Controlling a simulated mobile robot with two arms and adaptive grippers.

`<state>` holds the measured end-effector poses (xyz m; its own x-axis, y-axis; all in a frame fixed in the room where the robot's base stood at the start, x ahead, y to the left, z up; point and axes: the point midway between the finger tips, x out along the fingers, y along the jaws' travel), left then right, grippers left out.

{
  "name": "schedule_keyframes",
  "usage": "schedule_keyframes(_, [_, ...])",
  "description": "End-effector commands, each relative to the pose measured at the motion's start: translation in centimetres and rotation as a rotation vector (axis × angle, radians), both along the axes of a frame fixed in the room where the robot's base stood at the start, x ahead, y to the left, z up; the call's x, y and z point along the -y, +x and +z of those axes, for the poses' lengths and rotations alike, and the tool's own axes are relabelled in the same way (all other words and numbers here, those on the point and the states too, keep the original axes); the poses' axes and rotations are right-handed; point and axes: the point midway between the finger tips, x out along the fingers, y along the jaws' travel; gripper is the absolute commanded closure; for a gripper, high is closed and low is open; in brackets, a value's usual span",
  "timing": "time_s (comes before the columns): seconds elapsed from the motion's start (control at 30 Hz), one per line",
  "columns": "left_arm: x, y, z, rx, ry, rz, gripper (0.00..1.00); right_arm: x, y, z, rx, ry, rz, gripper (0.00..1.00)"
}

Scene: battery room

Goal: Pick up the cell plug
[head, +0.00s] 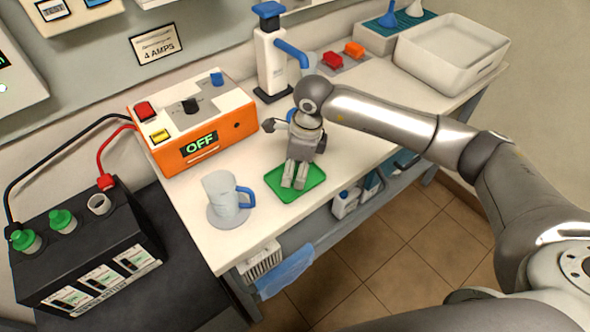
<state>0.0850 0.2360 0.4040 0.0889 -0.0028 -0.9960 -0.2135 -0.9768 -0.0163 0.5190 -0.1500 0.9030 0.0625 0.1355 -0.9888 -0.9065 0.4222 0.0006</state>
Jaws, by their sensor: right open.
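The black battery (88,262) stands at the lower left. Two green cell plugs, one (62,220) in the middle and one (25,240) at the left, sit on its top. The third opening, a pale ring (98,204), has no plug in it. My right gripper (294,183) points down over the small green tray (316,178) on the white bench. Its jaws are open. I see no plug on the visible part of the tray; the fingers cover part of it. I cannot tell whether they touch anything. My left gripper is out of view.
A clear jug (220,195) with a blue handle stands left of the tray. The orange charger (193,122) reading OFF is behind it. A white dispenser (272,62) with a blue spout stands behind the gripper. A white bin (450,58) is at the back right.

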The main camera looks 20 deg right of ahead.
Motion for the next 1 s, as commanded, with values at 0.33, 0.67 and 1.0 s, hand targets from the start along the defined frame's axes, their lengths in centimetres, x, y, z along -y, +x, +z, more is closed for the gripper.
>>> schedule_keyframes(0.33, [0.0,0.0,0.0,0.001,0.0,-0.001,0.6,-0.1,0.0,-0.4,0.001,0.0,0.001,0.58])
schedule_keyframes(0.67, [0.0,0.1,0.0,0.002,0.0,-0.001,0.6,-0.1,0.0,-0.3,0.001,0.0,0.0,0.67])
schedule_keyframes(1.0, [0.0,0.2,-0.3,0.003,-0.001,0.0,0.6,0.0,0.2,1.4,0.005,0.001,-0.001,0.67])
